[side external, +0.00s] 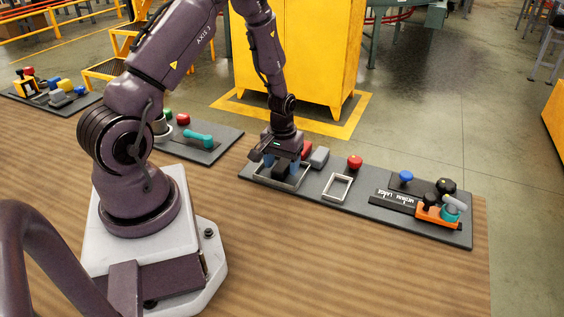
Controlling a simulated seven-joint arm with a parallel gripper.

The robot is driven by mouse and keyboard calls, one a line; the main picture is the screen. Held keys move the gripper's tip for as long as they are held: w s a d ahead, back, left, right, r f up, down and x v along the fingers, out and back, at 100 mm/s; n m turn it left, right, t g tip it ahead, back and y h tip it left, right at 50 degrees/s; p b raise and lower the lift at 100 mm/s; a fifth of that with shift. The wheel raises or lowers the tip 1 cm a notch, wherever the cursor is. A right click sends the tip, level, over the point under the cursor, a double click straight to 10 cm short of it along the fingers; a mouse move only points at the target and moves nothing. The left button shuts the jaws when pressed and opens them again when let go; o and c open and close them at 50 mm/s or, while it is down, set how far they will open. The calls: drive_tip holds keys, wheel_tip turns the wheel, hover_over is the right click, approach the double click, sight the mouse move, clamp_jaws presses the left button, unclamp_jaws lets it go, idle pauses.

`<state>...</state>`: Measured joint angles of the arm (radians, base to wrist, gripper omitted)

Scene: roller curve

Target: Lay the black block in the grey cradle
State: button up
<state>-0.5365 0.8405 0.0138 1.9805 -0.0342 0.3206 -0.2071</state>
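My gripper (282,167) points down over the left part of the dark board, with its two blue fingertips apart. A dark shape, which looks like the black block (283,169), fills the space between the fingertips with no gap that I can see. A larger grey rectangular frame, which looks like the grey cradle (290,187), lies on the board directly under my gripper. The block is over or inside this frame; its height above the board is hard to tell. A smaller grey frame (327,194) lies to the right.
A red block (306,149) and a grey block (320,156) stand just right of and behind my gripper. A red knob (355,162), a blue knob (405,177) and an orange part (437,217) are farther right. Another board (215,152) lies left.

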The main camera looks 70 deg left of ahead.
sight(282, 165)
wheel_tip(282, 165, up, 12)
drive_tip(key=s+d+r+m+t, duration=0.2)
drive_tip(key=d+r+m+t, duration=0.15)
drive_tip(key=d+r, duration=0.85)
drive_tip(key=s+d+r+m+t, duration=0.2)
drive_tip(key=s+d+r+m, duration=0.3)
drive_tip(key=s+d+r, duration=0.2)
drive_tip(key=shift+s+r, duration=0.85)
drive_tip(key=shift+s, duration=0.3)
